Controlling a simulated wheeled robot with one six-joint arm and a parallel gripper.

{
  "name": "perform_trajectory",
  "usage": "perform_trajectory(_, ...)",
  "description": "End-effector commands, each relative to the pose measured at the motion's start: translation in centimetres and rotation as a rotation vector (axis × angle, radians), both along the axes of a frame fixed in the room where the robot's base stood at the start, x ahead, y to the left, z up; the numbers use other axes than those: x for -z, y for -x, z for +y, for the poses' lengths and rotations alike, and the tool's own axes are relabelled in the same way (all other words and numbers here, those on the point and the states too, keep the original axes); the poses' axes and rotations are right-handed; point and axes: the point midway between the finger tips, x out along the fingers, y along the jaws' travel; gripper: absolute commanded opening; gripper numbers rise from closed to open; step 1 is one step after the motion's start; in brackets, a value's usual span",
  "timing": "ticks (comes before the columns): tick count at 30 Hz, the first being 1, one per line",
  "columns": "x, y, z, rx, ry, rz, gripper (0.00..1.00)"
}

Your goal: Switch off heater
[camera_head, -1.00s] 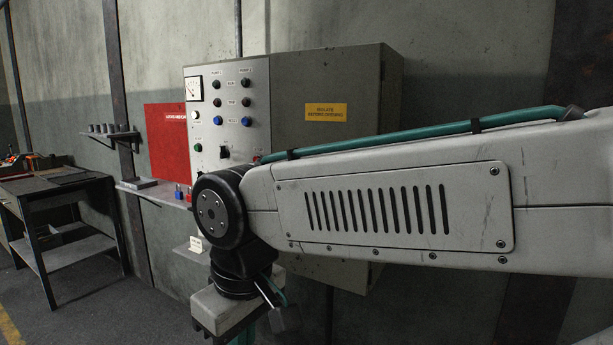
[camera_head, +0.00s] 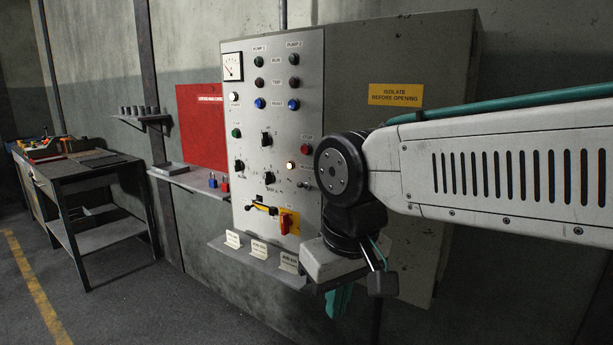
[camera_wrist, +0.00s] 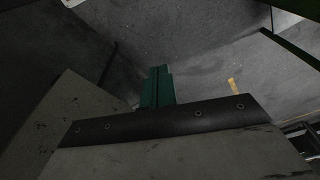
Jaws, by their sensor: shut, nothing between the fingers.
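The grey control panel (camera_head: 225,130) is on the wall cabinet in the middle of the head view. A black lever on a yellow plate (camera_head: 262,209) is left of that switch. I cannot read which control is the heater's. My gripper (camera_head: 339,302) points down, below and right of the controls, apart from them. Its green fingers are together and empty in the wrist view (camera_wrist: 157,87).
A small shelf (camera_head: 222,246) with white label cards juts out below the panel, close to my wrist. A yellow warning sign (camera_head: 395,94) is on the cabinet side. Padlocks (camera_head: 219,182) lie on a ledge left of the panel. A workbench (camera_head: 85,180) stands at left; the floor between is clear.

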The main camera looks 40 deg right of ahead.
Motion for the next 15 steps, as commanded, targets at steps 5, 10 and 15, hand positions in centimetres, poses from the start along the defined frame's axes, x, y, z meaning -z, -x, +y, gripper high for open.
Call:
perform_trajectory(5,-4.4,-9.1,-3.0,0.353,-0.032,-0.112,0.0)
perform_trajectory(10,-8.4,-20.4,-8.6,0.791,-0.109,-0.275,0.0)
perform_trajectory(15,-10.6,-29.5,-15.0,1.144,-0.212,-0.422,0.0)
